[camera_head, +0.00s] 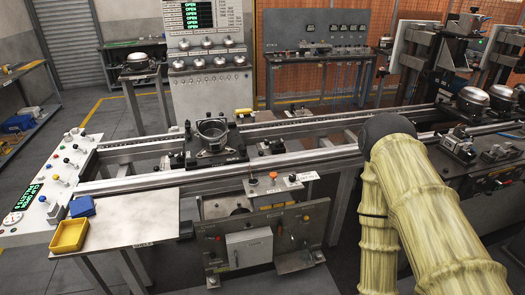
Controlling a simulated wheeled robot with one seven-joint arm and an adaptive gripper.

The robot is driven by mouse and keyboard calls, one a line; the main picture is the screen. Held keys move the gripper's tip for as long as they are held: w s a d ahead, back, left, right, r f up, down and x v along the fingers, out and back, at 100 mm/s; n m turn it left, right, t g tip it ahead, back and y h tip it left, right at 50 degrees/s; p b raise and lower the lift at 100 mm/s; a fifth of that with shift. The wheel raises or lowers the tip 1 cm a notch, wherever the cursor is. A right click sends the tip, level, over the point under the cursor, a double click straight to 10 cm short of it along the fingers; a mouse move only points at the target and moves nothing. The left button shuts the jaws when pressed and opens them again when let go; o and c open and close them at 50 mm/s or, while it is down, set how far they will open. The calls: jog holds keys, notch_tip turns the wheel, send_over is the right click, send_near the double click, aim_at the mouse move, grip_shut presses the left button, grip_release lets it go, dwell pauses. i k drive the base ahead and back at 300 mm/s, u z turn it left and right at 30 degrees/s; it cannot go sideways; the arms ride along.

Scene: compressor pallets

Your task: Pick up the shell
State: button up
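An open, round, dark metal part that looks like the shell (212,131) sits upright on a dark pallet (175,161) on the conveyor, left of the middle. Its open top faces up. My arm, in a yellow-green sleeve, rises at the right, well apart from this part. The arm ends in view at a dark joint, and my gripper is not in view. Two closed, domed metal compressors (473,100) stand on the line at the far right.
The conveyor's rails (290,125) run left to right. A side table in front holds a yellow bin (69,235) and a blue bin (82,207). A button panel (57,183) stands at the left. A small fixture (275,185) with an orange knob stands in front of the rails.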

aim_at(212, 132)
jog(key=u, duration=1.25)
jog(key=i, duration=1.3)
jog(key=z, duration=0.25)
